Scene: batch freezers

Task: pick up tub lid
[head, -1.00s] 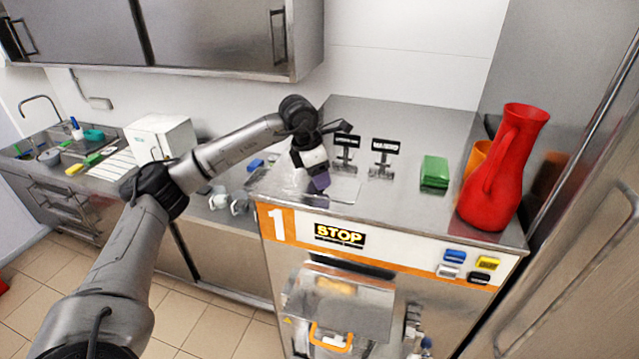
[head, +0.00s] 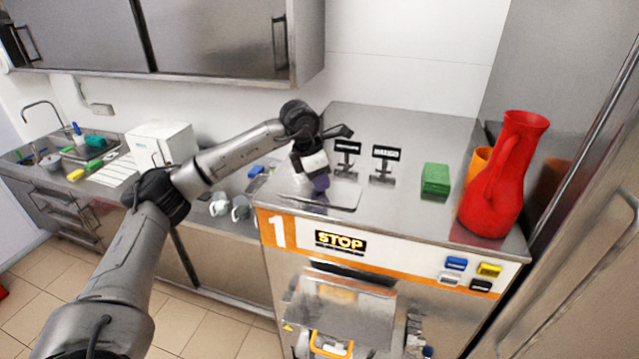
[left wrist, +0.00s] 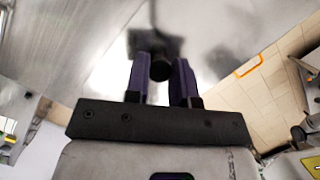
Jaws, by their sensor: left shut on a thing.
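The tub lid is a flat, shiny, pale plate (head: 343,195) on the steel top of the machine, near its left front edge. My left gripper (head: 319,184) points down at it, with purple fingers. In the left wrist view the fingers (left wrist: 163,80) are shut on a round black knob (left wrist: 160,67), which appears to be the lid's. The lid's outline is hard to make out against the steel, and I cannot tell whether it touches the top. My right gripper is not in view.
Two black label stands (head: 384,164), a green block (head: 435,179), an orange vessel (head: 478,165) and a tall red jug (head: 503,185) stand right of my gripper on the machine (head: 420,215). A wall cabinet (head: 215,40) hangs above. The middle front of the top is clear.

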